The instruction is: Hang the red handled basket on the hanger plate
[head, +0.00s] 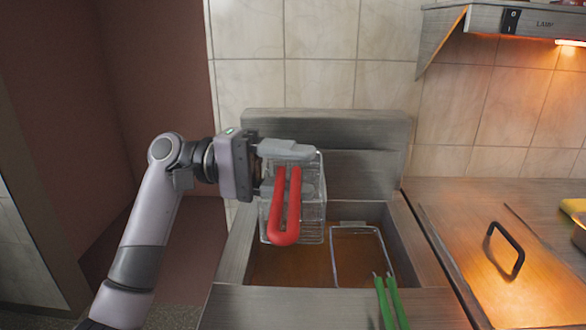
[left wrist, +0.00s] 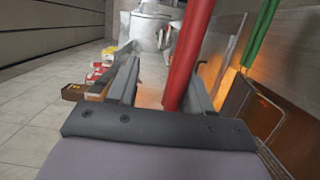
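The wire basket (head: 313,212) with the red U-shaped handle (head: 285,232) is raised above the left part of the fryer, near the upright metal hanger plate (head: 372,160) at the back. The handle points toward me and down. I cannot tell whether the basket touches the plate. My left gripper (head: 290,168) is at the handle's upper end, its fingers pointing right. In the left wrist view, the red handle (left wrist: 187,60) passes between the fingers, close to the right one, with a gap on the left. The fingers look apart. My right gripper is out of view.
A second wire basket (head: 360,258) with a green handle (head: 392,305) sits in the fryer well, right of the red one. A counter lid with a black handle (head: 507,250) is at the right. A range hood (head: 485,20) hangs at upper right.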

